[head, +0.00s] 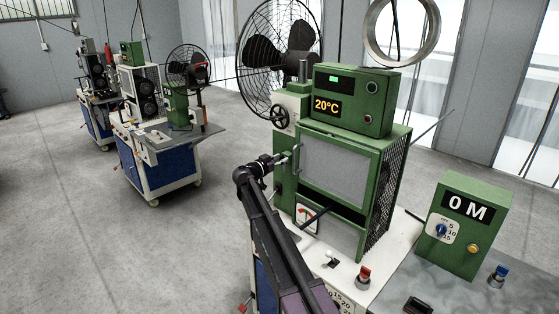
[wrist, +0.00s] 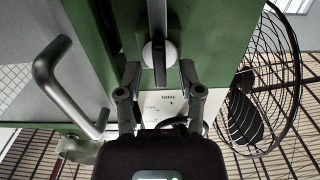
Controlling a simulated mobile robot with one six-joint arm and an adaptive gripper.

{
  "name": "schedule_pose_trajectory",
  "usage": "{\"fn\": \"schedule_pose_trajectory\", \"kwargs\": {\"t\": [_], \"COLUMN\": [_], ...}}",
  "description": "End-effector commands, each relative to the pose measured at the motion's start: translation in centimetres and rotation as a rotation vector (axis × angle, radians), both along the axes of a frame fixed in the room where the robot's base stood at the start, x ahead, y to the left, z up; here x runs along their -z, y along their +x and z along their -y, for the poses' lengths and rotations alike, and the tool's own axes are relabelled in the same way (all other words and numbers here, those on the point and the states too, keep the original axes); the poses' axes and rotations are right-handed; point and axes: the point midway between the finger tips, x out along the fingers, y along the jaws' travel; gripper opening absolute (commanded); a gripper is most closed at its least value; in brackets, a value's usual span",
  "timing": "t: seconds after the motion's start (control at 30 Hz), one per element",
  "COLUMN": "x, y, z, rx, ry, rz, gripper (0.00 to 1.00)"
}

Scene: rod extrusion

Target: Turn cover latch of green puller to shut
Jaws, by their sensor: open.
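The green puller (head: 345,165) stands in the middle of the head view, with a grey windowed cover (head: 334,170) on its front. In the wrist view the cover latch (wrist: 158,50) is a grey bar with a round pale hub on the green body. My gripper (wrist: 160,72) is open, with one finger on each side of the latch's lower part; I cannot tell whether either finger touches it. The cover handle (wrist: 68,85) is left of my gripper in the wrist view. In the head view my gripper (head: 279,161) is at the puller's left front edge and hides the latch.
A caged fan (head: 275,50) stands behind the puller; it also shows at right in the wrist view (wrist: 262,95). A green control box (head: 468,225) reading 0 M is at right. A red knob (head: 364,275) is on the white tabletop. Other machines stand at back left.

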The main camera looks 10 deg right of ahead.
Motion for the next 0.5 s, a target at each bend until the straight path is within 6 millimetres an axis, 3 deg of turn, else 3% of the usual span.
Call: {"fn": "schedule_pose_trajectory", "kwargs": {"t": [0.3, 0.43, 0.47, 0.5], "x": [0.0, 0.0, 0.0, 0.0], "y": [0.04, 0.04, 0.04, 0.04], "z": [0.11, 0.13, 0.13, 0.14], "rx": [0.0, 0.001, 0.001, 0.001], "ry": [0.0, 0.0, 0.0, 0.0], "rz": [0.0, 0.0, 0.0, 0.0], "gripper": [0.46, 0.07, 0.0, 0.0]}}
